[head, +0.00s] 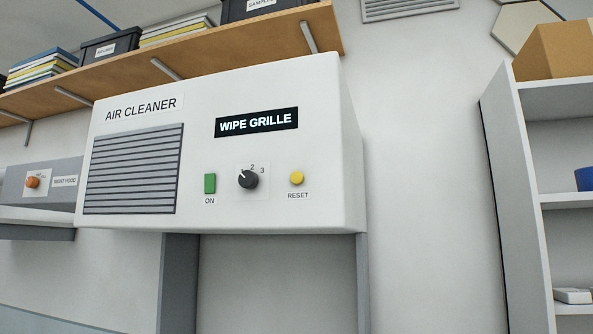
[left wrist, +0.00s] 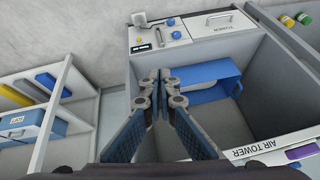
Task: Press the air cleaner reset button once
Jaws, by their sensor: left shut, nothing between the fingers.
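The air cleaner (head: 320,180) is a white wall box with a grey slatted grille (head: 133,169) on its front, seen in the head view. Its yellow round reset button (head: 297,178) sits at the lower right of the front, above the word RESET. A black dial (head: 248,179) and a green ON switch (head: 210,183) are to its left. The lit display (head: 256,122) reads WIPE GRILLE. My left gripper (left wrist: 159,76) shows only in the left wrist view, shut and empty, above an open grey bin, away from the air cleaner. My right gripper is in neither view.
A wooden shelf (head: 200,60) with boxes and books runs above the air cleaner. A white shelf unit (head: 510,180) stands at the right. Bare wall lies right of the air cleaner.

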